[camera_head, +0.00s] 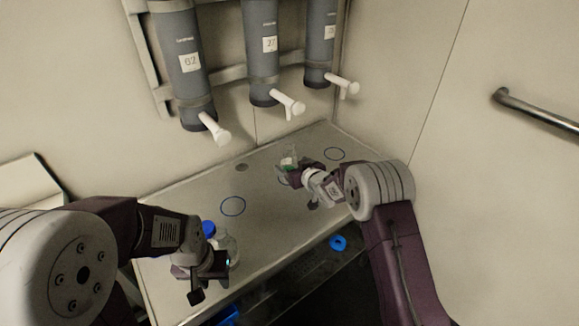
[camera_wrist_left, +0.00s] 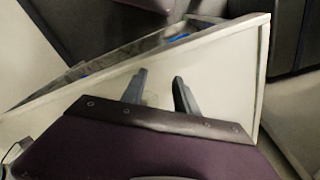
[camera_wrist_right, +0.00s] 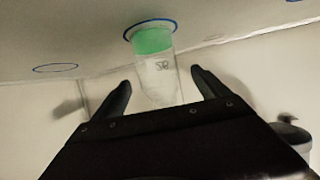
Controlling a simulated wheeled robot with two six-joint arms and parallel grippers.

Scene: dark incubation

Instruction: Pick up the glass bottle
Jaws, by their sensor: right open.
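A clear bottle (camera_head: 232,246) and a blue cap (camera_head: 208,228) show beside my left gripper (camera_head: 203,283) at the shelf's front left; the gripper partly hides them. In the left wrist view my left gripper's fingers (camera_wrist_left: 162,84) are parted, less widely than the right ones. A faint clear shape shows between them; whether they grip it I cannot tell. A clear container with a green cap (camera_wrist_right: 153,41) shows in the right wrist view, between and beyond the open fingers of my right gripper (camera_wrist_right: 160,78). It also shows beside that gripper in the head view (camera_head: 289,163).
The grey shelf (camera_head: 262,225) carries several blue ring marks. Grey cylinders (camera_head: 183,65) with white taps (camera_head: 215,128) hang on the back wall above it. A blue ring-shaped object (camera_head: 338,243) lies near the shelf's front. A metal rail (camera_head: 540,112) is on the right wall.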

